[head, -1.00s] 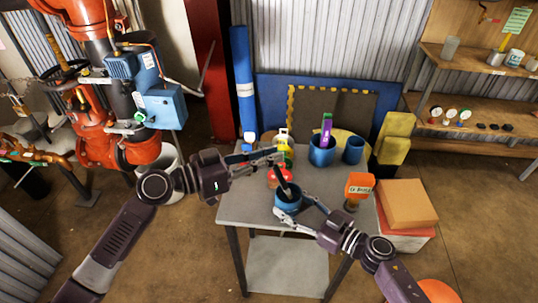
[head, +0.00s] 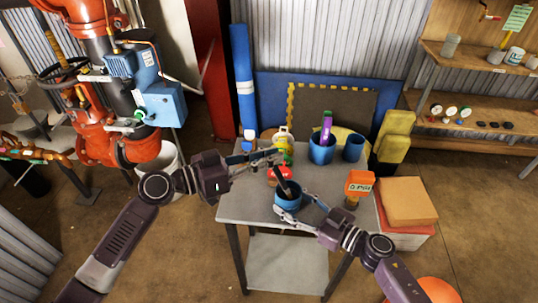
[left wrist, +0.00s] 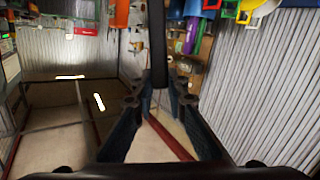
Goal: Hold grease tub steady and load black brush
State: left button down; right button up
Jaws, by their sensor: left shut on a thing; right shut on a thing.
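The grease tub (head: 290,203) is a round blue pot at the table's front, upright. My right gripper (head: 293,206) is shut on it, its fingers around the tub's sides. The black brush (head: 283,185) leans with its lower end inside the tub's opening. Its tip and the tub's contents are hidden. My left gripper (head: 279,156) is shut on the upper part of the brush, above the tub. In the left wrist view the dark handle (left wrist: 159,45) stands between the fingers (left wrist: 159,95).
The grey table (head: 245,207) also bears a red-topped container (head: 279,176), a yellow bottle (head: 284,147), a blue cup with a purple-handled tool (head: 321,150), another blue cup (head: 353,148) and an orange-topped item (head: 359,184). Boxes (head: 408,205) stand to the right.

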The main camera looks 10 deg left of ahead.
pick_arm(q)
jog(key=shift+f, duration=0.1)
dwell(0.4)
jog(key=shift+r, duration=3.5)
pick_arm(e)
jog(key=o, duration=0.9)
jog(key=shift+o, duration=0.2)
